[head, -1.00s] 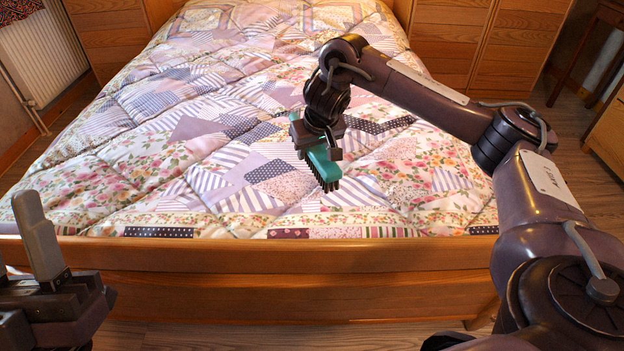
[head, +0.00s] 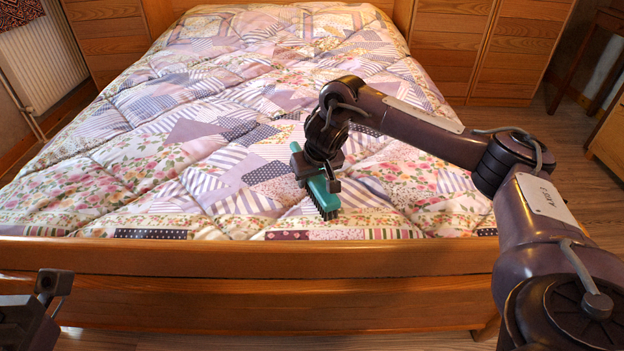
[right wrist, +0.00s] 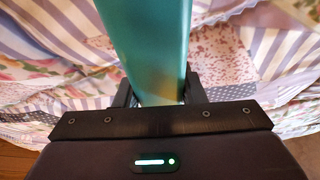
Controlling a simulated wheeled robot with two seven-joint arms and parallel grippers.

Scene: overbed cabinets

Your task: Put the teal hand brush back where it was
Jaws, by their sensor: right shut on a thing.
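The teal hand brush (head: 324,194) has a teal back and dark bristles that face down. It is at the near part of the bed, over the patchwork quilt (head: 215,150). My right gripper (head: 318,177) is shut on the brush from above. In the right wrist view the teal body (right wrist: 153,45) runs between the two fingers. The bristles look at or just above the quilt; I cannot tell whether they touch. My left gripper (head: 45,300) shows only in part at the lower left edge, away from the brush, and its fingers are not clear.
The wooden footboard (head: 240,258) runs across the front of the bed, close below the brush. The quilt around the brush is clear. Wooden cabinets (head: 470,50) stand behind, and a radiator (head: 40,60) is at the far left.

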